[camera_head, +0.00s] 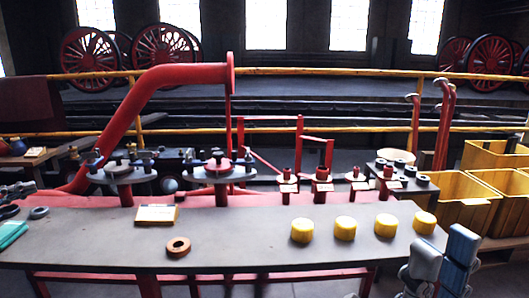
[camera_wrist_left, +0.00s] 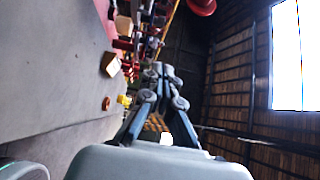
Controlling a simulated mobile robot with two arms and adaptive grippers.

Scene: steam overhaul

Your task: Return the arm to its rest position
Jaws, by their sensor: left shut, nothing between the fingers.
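My left gripper (camera_wrist_left: 162,72) shows in the left wrist view. Its blue-grey fingers come together at the tips and hold nothing. It is clear of the grey workbench (camera_head: 90,245), which fills the left of that sideways view. Grey and blue-grey arm parts (camera_head: 458,258) stand at the bottom right of the head view, over the bench's right end. I take them to be mine, and their jaws cannot be read.
Flanged fittings (camera_head: 219,172) and a red pipe (camera_head: 160,85) stand behind. Yellow crates (camera_head: 464,202) are at the right.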

